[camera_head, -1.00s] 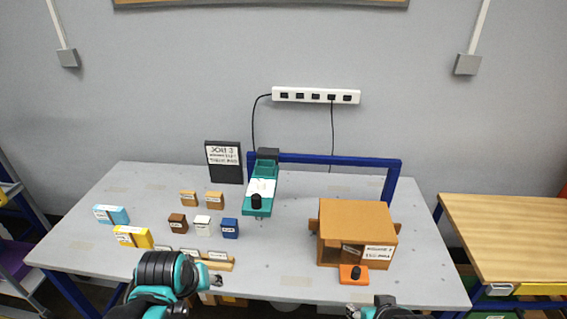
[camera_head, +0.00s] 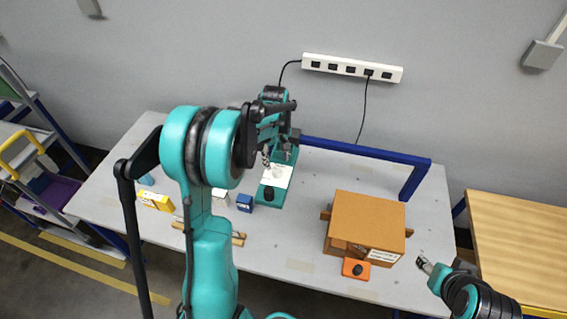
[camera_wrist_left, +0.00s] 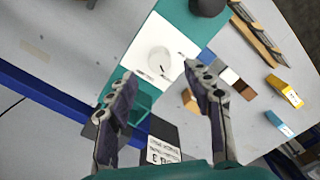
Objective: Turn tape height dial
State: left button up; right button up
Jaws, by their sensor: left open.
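The dial is a white round knob (camera_wrist_left: 158,60) with a dark pointer mark, on a white panel of the teal device. The teal device (camera_head: 268,195) stands on the table in the head view, its white panel partly behind my left gripper. My left gripper (camera_head: 278,155) hangs over the device's back part. In the left wrist view its two fingers (camera_wrist_left: 163,84) are spread apart and empty, with the dial a little beyond the tips, between them. My right gripper (camera_head: 424,264) is at the table's right front, empty, right of the cardboard box; its finger gap is unclear.
A black knob (camera_head: 269,193) stands on the device's front end. A blue box (camera_head: 245,202) is close to its left. The cardboard box (camera_head: 368,220) and an orange block with a black knob (camera_head: 356,268) stand to the right. A blue rail (camera_head: 365,150) runs behind.

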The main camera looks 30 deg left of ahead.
aim_at(277, 169)
pick_arm(q)
notch_tip(277, 169, down, 5)
jog(key=shift+w+f, duration=0.15)
jog(key=shift+f, duration=0.25)
jog(key=c, duration=1.2)
